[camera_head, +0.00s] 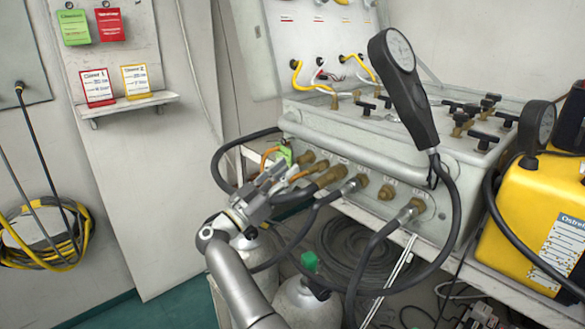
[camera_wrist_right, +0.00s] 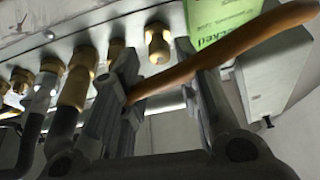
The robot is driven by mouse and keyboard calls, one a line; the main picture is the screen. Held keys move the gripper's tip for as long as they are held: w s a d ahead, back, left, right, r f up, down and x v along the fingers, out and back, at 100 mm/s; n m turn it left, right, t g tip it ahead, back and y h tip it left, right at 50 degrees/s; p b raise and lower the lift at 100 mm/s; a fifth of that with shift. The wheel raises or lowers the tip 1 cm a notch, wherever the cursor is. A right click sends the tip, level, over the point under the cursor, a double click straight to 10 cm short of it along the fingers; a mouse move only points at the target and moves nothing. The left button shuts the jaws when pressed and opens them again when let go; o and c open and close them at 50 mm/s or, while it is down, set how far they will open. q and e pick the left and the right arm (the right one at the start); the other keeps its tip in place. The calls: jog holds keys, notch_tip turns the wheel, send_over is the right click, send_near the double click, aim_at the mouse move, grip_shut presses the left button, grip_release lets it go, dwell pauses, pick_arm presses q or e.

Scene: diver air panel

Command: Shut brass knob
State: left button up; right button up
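My right gripper (camera_head: 280,174) is in front of the left part of the grey air panel's (camera_head: 345,150) front face. In the wrist view its two fingers (camera_wrist_right: 163,95) stand apart. A brass knob-like fitting (camera_wrist_right: 158,42) shows beyond the gap between them; I see no finger contact with it. An orange hose (camera_wrist_right: 220,58) crosses the fingers. More brass fittings (camera_wrist_right: 78,80) line the panel to the left in that view, and in the head view (camera_head: 387,192). Which one is the task's knob is not clear. My left gripper is not in view.
A green tag (camera_wrist_right: 222,22) hangs beside the fingers. Black hoses (camera_head: 375,265) loop below the panel, and a gauge on a black handle (camera_head: 403,85) leans over it. Gas cylinders (camera_head: 305,302) stand underneath. A yellow case (camera_head: 535,215) sits at right.

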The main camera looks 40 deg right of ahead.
jog(key=v, duration=0.9)
jog(key=shift+w, duration=0.1)
